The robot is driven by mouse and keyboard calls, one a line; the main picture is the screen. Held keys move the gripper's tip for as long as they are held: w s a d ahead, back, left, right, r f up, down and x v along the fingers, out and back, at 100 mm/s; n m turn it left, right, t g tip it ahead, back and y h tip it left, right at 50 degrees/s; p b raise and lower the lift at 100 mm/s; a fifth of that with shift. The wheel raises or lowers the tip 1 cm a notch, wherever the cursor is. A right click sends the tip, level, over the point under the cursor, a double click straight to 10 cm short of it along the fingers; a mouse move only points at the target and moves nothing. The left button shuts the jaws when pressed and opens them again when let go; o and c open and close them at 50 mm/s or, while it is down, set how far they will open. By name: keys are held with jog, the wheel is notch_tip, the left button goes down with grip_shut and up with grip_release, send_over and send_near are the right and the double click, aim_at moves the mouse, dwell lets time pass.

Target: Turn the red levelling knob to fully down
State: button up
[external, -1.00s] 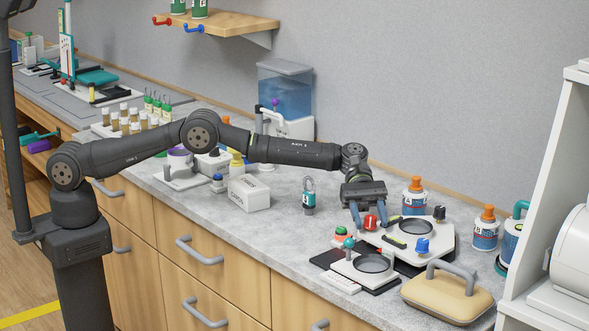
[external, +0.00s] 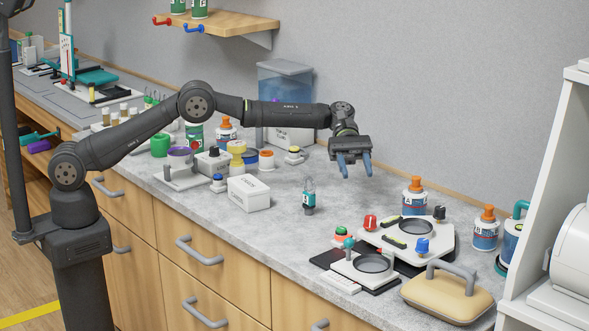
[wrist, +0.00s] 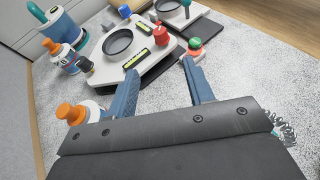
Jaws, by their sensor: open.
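The red levelling knob (external: 370,222) stands at the left corner of a white levelling plate (external: 432,246). In the wrist view the red knob (wrist: 162,36) shows beyond my fingertips, with a yellow-green bubble level (wrist: 137,57) beside it. The plate also carries a blue knob (external: 422,246), a black knob (external: 439,212) and a round dark dish (external: 416,227). My gripper (external: 355,168) is open and empty, above the bench, up and to the left of the plate. Its fingers are apart from the knob. The knob's marking is too small to read.
Orange-capped bottles (external: 414,196) stand behind and right. A tan handled block (external: 447,294) lies at the front right.

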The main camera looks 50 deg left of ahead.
dwell(0.3)
jog(key=n+t+h, duration=0.2)
jog(key=n+t, duration=0.6)
send_near(370, 217)
jog(key=x, duration=1)
jog(key=shift+f, duration=0.2)
jog(key=c, duration=1)
jog(key=shift+w+m+g, duration=0.1)
jog(key=shift+m+g, duration=0.4)
